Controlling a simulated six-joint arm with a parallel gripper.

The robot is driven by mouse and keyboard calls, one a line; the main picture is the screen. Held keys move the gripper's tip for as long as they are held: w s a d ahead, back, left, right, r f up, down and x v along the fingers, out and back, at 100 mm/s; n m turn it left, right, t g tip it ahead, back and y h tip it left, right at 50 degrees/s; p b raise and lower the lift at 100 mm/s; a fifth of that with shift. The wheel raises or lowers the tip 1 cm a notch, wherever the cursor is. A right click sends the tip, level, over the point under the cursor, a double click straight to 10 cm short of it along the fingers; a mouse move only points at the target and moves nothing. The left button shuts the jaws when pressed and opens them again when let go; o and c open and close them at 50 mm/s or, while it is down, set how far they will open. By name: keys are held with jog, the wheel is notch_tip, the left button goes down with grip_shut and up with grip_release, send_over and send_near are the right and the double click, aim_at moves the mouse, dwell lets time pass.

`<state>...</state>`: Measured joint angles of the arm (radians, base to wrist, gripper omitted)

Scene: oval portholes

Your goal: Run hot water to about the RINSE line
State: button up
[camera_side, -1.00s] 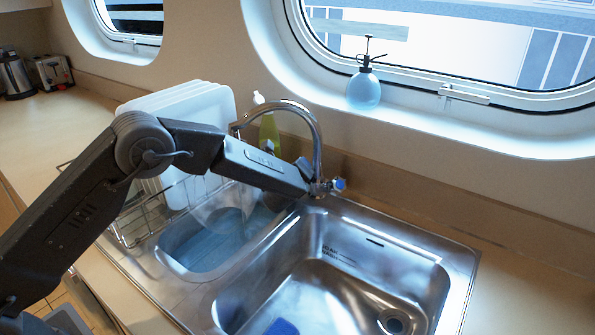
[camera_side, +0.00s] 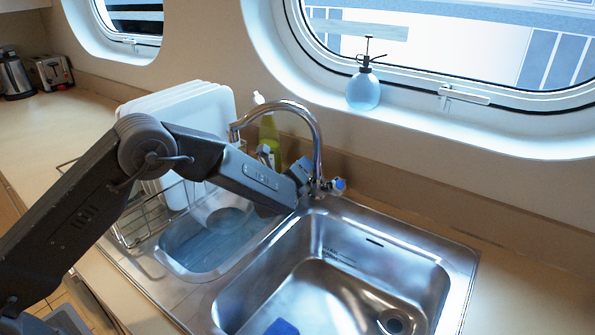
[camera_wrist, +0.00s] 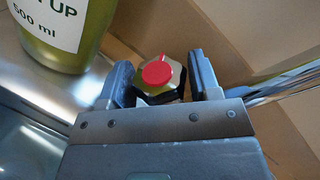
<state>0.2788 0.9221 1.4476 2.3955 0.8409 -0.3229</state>
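The red-capped tap knob (camera_wrist: 158,75) is between the two fingers of my gripper (camera_wrist: 160,84) in the wrist view. Both fingers are very close to its sides; I cannot tell whether they grip it. In the side view my gripper (camera_side: 299,172) is at the left of the tap base, and the red knob is hidden there. The chrome tap (camera_side: 312,125) arches up and left; no stream shows at its spout. The blue tap knob (camera_side: 339,184) is on the right. The steel sink (camera_side: 345,290) has small dark markings on its back wall, too small to read. Its drain (camera_side: 395,322) is visible.
A blue object (camera_side: 282,327) lies in the sink.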

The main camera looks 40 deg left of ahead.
jog(key=v, duration=1.3)
jog(key=shift+s, duration=0.4)
jog(key=s+a+r+n+g+y, duration=0.3)
jog(key=s+a+r+n+g, duration=0.15)
jog(key=s+a+n, duration=0.3)
jog(key=s+a+r+n+g+y, duration=0.3)
jog(key=s+a+r+n+g, duration=0.15)
jog(key=s+a+n, duration=0.35)
jog(key=s+d+r+n+g+h, duration=0.1)
jog(key=s+d+r+n+h, duration=0.1)
jog(key=s+d+n+h, duration=0.2)
jog(key=s+d+r+n+h, duration=0.2)
jog(key=s+d+n+h, duration=0.2)
jog(key=s, duration=0.7)
jog(key=d+h, duration=0.2)
jog(key=d, duration=0.1)
jog(key=shift+s+r+g, duration=0.35)
jog(key=shift+r+g, duration=0.05)
